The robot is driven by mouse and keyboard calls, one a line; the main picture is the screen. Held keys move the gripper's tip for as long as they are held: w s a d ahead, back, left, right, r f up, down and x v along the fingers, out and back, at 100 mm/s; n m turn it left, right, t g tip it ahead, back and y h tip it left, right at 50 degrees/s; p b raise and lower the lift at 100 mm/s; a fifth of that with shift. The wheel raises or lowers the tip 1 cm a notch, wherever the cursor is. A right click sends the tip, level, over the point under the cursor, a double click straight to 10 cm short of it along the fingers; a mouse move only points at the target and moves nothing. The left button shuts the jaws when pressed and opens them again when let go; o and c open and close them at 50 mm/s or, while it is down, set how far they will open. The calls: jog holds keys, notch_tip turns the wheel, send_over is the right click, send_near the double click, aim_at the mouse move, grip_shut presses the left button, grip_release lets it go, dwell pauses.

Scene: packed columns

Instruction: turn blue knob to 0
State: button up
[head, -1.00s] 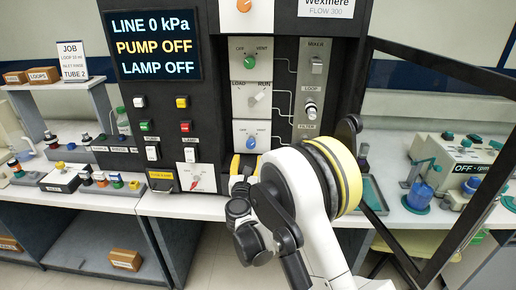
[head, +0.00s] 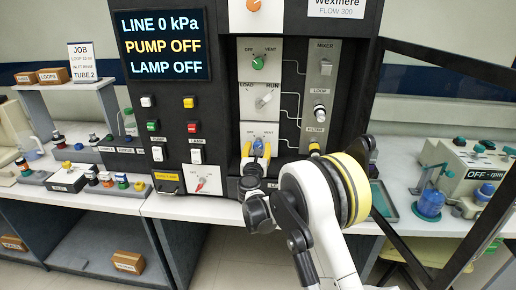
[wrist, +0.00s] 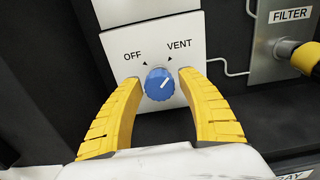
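The blue knob (wrist: 160,83) is on a white plate (wrist: 205,45) marked OFF at upper left and VENT at upper right. Its white line points up and right, toward VENT. No 0 mark shows on this plate. My gripper (wrist: 161,80) is open, with one yellow finger on each side of the knob and a small gap on both sides. In the head view the blue knob (head: 258,145) is partly hidden between the yellow fingers.
Above are a white LOAD/RUN knob (head: 264,99) and a green knob (head: 258,62). A FILTER port with a yellow fitting (wrist: 306,58) is to the right. A dial with a red pointer (head: 202,184) is at lower left. A dark frame (head: 440,65) stands at right.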

jog(key=c, duration=0.8)
jog(key=shift+n, duration=0.3)
jog(key=n+b, duration=0.1)
jog(key=n, duration=0.2)
jog(key=shift+n, duration=0.3)
jog(key=n, duration=0.4)
jog(key=n+b, duration=0.1)
jog(key=n, duration=0.4)
jog(key=shift+r, duration=0.1)
jog(key=n, duration=0.4)
jog(key=shift+n, duration=0.3)
